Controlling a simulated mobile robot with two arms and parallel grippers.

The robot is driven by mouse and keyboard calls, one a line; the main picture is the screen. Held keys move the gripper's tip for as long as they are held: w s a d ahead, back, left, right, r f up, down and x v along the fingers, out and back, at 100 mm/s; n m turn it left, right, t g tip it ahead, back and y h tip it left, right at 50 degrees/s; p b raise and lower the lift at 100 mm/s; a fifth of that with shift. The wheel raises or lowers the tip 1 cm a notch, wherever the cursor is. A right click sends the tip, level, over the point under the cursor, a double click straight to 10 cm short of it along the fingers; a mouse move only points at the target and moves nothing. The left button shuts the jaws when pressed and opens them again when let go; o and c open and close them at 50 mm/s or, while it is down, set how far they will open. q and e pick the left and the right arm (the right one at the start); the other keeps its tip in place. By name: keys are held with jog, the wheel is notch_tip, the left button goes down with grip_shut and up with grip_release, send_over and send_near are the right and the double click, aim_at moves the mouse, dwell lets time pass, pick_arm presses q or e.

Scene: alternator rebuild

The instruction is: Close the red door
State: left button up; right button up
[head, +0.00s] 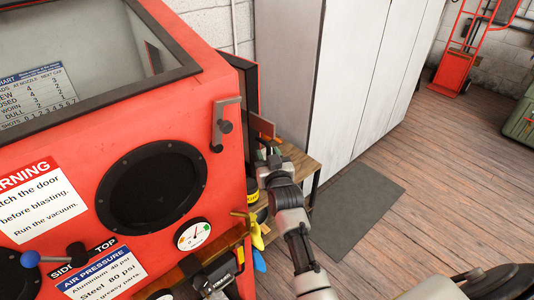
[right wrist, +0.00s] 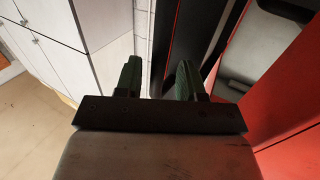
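The red blasting cabinet (head: 228,80) fills the left of the head view. Its side door (head: 252,95) shows nearly edge-on past the cabinet's right corner, as a dark panel with a thin red edge, standing open. My right gripper (head: 268,155) is low beside this door, at the cabinet's right side. In the right wrist view its two green-padded fingers (right wrist: 157,80) are apart, with a dark upright panel, seemingly the door (right wrist: 190,40), beyond them. I cannot tell whether they touch it. The pale cabinet interior shows at right. My left gripper is not in view.
A latch handle (head: 222,125) sits on the cabinet's near face. A wooden bench (head: 300,162) and tall grey lockers (head: 345,70) stand close behind my right gripper. A dark mat (head: 360,205) lies on open floor at right. A red hand truck (head: 460,65) stands far back.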

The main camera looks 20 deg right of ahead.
jog(key=s+a+p, duration=0.2)
jog(key=s+p, duration=0.3)
jog(key=s, duration=0.5)
